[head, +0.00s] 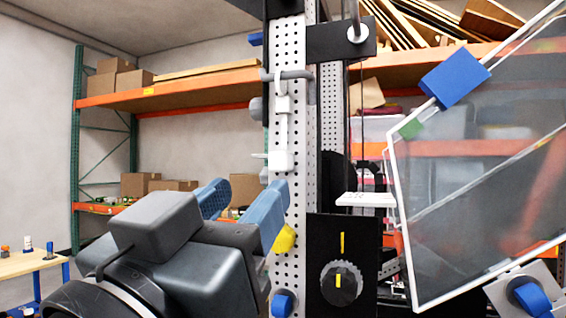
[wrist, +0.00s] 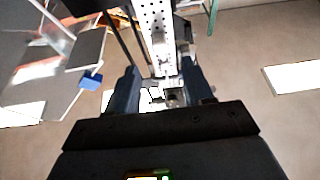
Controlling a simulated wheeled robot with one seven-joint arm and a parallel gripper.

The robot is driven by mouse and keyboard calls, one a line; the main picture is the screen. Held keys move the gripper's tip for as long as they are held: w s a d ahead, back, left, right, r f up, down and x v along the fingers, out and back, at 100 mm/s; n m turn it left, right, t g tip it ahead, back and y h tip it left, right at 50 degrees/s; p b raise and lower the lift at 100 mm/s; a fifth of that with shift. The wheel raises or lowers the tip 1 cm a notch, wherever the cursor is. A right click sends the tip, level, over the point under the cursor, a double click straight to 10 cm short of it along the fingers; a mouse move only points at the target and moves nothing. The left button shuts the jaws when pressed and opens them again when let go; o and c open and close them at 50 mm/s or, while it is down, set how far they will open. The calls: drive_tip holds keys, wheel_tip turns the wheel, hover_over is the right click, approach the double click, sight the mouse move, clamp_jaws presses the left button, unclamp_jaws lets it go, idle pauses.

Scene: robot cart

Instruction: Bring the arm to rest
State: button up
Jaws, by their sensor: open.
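My gripper (head: 248,194) is raised at the lower middle of the head view, its two blue fingers apart and pointing up and away. Nothing shows between them. In the head view the fingers overlap the lower part of a white perforated post (head: 287,120); I cannot tell whether they touch it. The wrist view shows the open fingers (wrist: 163,84) on both sides, with the post (wrist: 158,35) beyond them. My dark wrist housing fills the lower left of the head view.
A black panel with a knob (head: 341,283) and a white-framed clear panel with blue blocks (head: 455,76) stand right of my gripper. Orange shelving with boxes (head: 117,79) is behind. A wooden table (head: 25,262) is far left. Open floor (wrist: 245,60) shows right in the wrist view.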

idle(0.3)
drive_tip(key=w+d+f+n+y, duration=0.1)
drive_tip(key=f+n+y, duration=0.1)
drive_tip(key=f, duration=0.4)
drive_tip(key=w+d+f+n+g+y, duration=0.1)
drive_tip(key=d+f+n+y, duration=0.15)
drive_tip(key=f, duration=0.35)
drive_tip(key=w+d+f+n+y, duration=0.1)
drive_tip(key=f+n+y, duration=0.15)
drive_tip(key=f, duration=0.35)
drive_tip(key=s+d+f+n+g+y, duration=0.1)
drive_tip(key=s+d+f, duration=0.2)
drive_tip(key=f, duration=0.5)
drive_tip(key=s+d+f+n+g+y, duration=0.1)
drive_tip(key=s+d+f+g, duration=0.2)
drive_tip(key=f, duration=0.5)
drive_tip(key=s+d+f+m+y, duration=0.1)
drive_tip(key=s+d+f, duration=0.25)
drive_tip(key=s, duration=0.35)
drive_tip(key=s+d+f, duration=0.3)
drive_tip(key=s+d, duration=0.1)
drive_tip(key=s, duration=0.2)
drive_tip(key=s+d+r+m+g+h, duration=0.1)
drive_tip(key=s+d, duration=0.6)
drive_tip(key=s, duration=0.7)
drive_tip(key=m+h, duration=0.1)
drive_tip(key=m, duration=0.1)
drive_tip(key=shift+r+m, duration=0.3)
drive_tip(key=shift+m, duration=0.1)
drive_tip(key=shift+d, duration=0.1)
